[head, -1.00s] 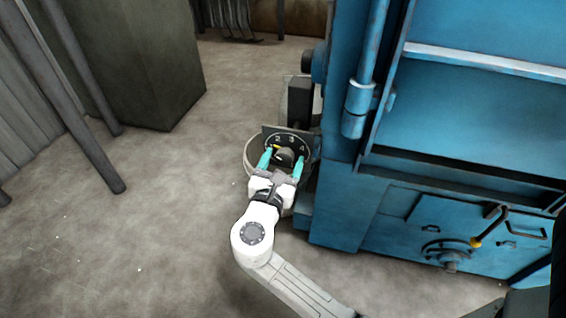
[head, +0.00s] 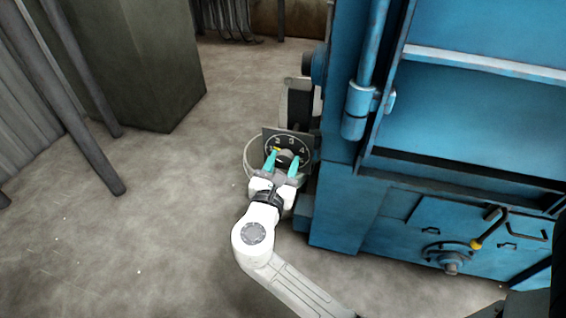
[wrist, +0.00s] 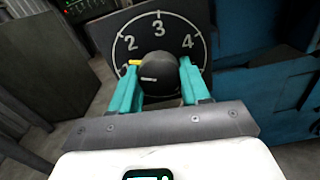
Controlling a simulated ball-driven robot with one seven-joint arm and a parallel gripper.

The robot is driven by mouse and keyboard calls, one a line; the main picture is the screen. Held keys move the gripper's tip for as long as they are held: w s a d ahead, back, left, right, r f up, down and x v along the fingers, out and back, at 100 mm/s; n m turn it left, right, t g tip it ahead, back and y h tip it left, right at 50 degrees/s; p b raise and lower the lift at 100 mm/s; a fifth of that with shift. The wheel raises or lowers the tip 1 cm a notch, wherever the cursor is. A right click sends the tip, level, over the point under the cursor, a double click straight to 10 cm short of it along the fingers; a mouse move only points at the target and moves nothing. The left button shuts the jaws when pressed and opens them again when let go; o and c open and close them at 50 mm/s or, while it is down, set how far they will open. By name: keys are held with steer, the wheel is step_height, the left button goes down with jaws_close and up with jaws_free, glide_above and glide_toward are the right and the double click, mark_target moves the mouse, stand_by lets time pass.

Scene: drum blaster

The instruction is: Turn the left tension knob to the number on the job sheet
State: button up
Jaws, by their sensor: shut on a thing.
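The left tension knob (wrist: 160,75) is a black round knob in front of a dark dial plate (wrist: 172,24) with white numbers. The 2, 3 and 4 are clear; the 1 at the left is partly hidden by a finger. A yellow pointer (wrist: 135,62) sticks out from the knob's left side, towards the 1. My gripper (wrist: 160,82) has its teal fingers closed on both sides of the knob. In the head view my gripper (head: 281,164) reaches the dial from below. No job sheet can be made out.
The large blue machine (head: 345,200) stands directly right of the dial, close to my gripper. A round pale drum-like part (head: 254,160) surrounds the dial's lower side. A dark green block (head: 150,70) stands to the left. The floor (head: 170,220) between is clear.

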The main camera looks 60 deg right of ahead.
steer(key=shift+m, duration=0.3)
steer(key=m, duration=0.3)
steer(key=shift+m, duration=0.3)
steer(key=m+b, duration=0.1)
steer(key=m, duration=0.2)
steer(key=shift+m, duration=0.4)
steer(key=m+b, duration=0.2)
steer(key=m, duration=0.1)
steer(key=shift+w+m, duration=0.1)
steer(key=shift+m, duration=0.2)
steer(key=m+b, duration=0.2)
steer(key=m, duration=0.1)
steer(key=shift+f+m, duration=0.1)
steer(key=shift+m, duration=0.2)
steer(key=m+b, duration=0.4)
steer(key=m, duration=0.1)
steer(key=m+b, duration=0.5)
steer(key=shift+m, duration=0.4)
steer(key=shift+r, duration=0.2)
